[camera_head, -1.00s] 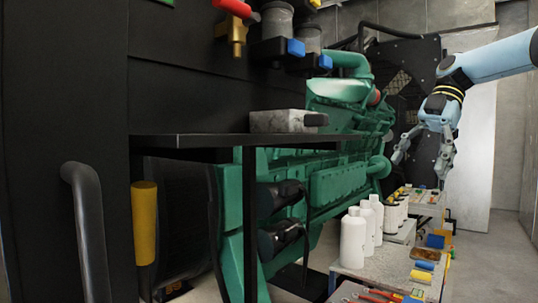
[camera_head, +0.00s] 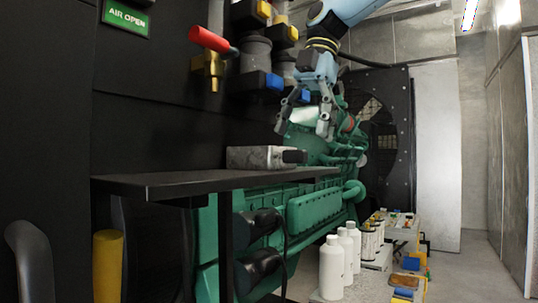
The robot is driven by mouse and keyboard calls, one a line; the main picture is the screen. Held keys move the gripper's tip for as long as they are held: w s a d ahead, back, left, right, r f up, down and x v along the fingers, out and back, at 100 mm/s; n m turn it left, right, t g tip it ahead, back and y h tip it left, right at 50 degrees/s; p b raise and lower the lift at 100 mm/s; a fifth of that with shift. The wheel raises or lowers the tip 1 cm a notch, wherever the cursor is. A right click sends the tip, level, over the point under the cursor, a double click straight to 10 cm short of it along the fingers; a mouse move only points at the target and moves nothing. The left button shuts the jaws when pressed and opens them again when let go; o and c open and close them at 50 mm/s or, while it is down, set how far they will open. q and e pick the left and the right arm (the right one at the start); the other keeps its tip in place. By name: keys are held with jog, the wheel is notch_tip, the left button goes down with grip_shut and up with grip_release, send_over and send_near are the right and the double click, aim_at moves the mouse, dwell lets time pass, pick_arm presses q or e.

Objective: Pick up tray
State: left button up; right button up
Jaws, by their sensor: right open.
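A grey, mottled, box-like piece (camera_head: 255,157) with a dark end on its right lies on a black shelf (camera_head: 150,183). I cannot tell whether it is the tray. Another low grey tray-like surface (camera_head: 372,290) at the bottom right bears white bottles (camera_head: 332,268); most of it is hidden or cut off. My right gripper (camera_head: 303,131) hangs from above with its fingers pointing down and spread. It is open and empty, above and to the right of the grey piece, apart from it in the picture. My left gripper is not in view.
A red-handled brass valve (camera_head: 212,55) and dark cylinders (camera_head: 255,55) are on the left above the shelf. A green engine (camera_head: 315,210) stands behind it. A yellow post (camera_head: 107,265) is at lower left. Grey floor (camera_head: 470,265) is clear at right.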

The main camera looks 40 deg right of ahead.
aim_at(294, 151)
jog(key=shift+p+x, duration=0.4)
jog(key=shift+x, duration=2.25)
jog(key=shift+w+a+r, duration=0.1)
grip_shut()
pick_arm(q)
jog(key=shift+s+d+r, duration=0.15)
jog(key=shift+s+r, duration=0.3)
